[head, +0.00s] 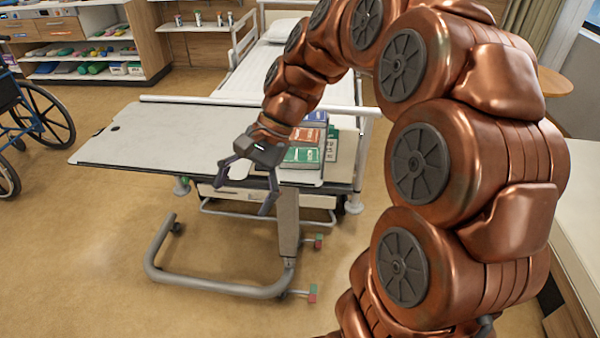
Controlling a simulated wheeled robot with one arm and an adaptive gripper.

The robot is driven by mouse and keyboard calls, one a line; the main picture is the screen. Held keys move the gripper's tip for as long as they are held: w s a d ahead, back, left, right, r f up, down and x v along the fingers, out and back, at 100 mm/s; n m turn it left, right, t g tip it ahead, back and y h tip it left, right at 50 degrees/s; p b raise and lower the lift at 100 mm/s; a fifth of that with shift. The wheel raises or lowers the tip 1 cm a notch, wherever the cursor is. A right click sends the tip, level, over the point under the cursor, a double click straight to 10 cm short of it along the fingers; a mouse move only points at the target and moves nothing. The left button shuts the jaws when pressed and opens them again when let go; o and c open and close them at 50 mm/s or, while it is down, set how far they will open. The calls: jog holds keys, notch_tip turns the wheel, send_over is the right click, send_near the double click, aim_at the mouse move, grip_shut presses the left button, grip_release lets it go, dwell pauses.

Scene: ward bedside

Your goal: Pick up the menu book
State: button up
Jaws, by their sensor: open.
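Several books lie at the right end of the overbed table (130,140). I see a green book (302,156) near the front edge, an orange book (309,136) behind it and a blue book (312,118) further back. Another dark green book (331,146) shows at their right. Their cover print is too small to read, so I cannot tell which is the menu book. My gripper (242,199) is open and empty, fingers pointing down, in front of the table's near edge and left of the books. My wrist hides part of the table and may hide parts of the books.
A bed (255,75) with rails stands behind the table. The table's wheeled base (215,285) stands on the floor below. A wheelchair (35,120) is at the left, and shelves (85,50) are at the back. The table's left part is clear.

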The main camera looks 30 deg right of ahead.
jog(key=w+d+f+m+t+y+b, duration=0.2)
jog(key=w+d+f+m+b, duration=0.25)
jog(key=w+d, duration=0.3)
jog(key=m+t+y+b, duration=0.2)
jog(key=m+t+b, duration=0.2)
jog(key=m+b, duration=0.25)
send_over(303, 154)
jog(key=s+a, duration=0.4)
jog(key=a, duration=0.2)
jog(key=f, duration=0.3)
jog(key=shift+d+f+n, duration=0.2)
jog(key=shift+f+n, duration=0.1)
jog(key=shift+f, duration=0.05)
jog(key=d+f+m+b, duration=0.1)
jog(key=d, duration=0.2)
jog(key=d+f+m+t+b, duration=0.1)
jog(key=d, duration=0.3)
jog(key=d+f+m+t+b, duration=0.1)
jog(key=d+m, duration=0.1)
jog(key=d, duration=0.1)
jog(key=shift+w+d+f+b, duration=0.15)
jog(key=shift+w+d+b, duration=0.1)
jog(key=shift+d+b, duration=0.15)
jog(key=shift+t, duration=0.3)
jog(key=shift+b+x, duration=1.25)
jog(key=shift+x, duration=2.25)
jog(key=shift+w+a+f, duration=0.1)
jog(key=shift+a+f, duration=0.05)
jog(key=shift+a, duration=0.2)
jog(key=shift+c, duration=0.3)
